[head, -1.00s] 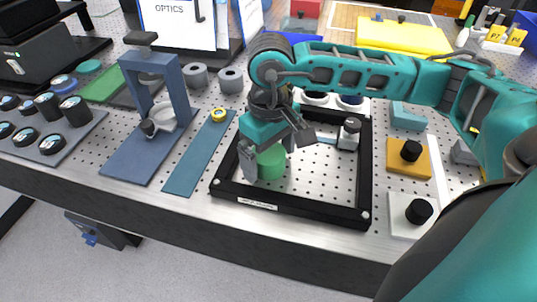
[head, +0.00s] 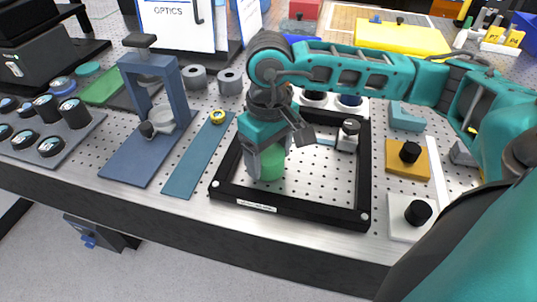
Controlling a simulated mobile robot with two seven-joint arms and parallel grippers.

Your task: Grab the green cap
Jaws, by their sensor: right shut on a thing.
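The green cap (head: 268,164) is a short green cylinder inside the black square frame (head: 290,205) on the perforated metal table. My right gripper (head: 267,158) reaches down over it from above, with a finger on either side, and is shut on the cap. The gripper hides the cap's upper part. I cannot tell whether the cap still touches the surface below. My left gripper is not in view.
A blue press-like stand (head: 150,110) and a blue strip with a yellow ring (head: 218,117) lie to the left. A yellow block with a black knob (head: 409,158) and a white one (head: 411,215) are to the right. Lenses (head: 70,108) fill the far left.

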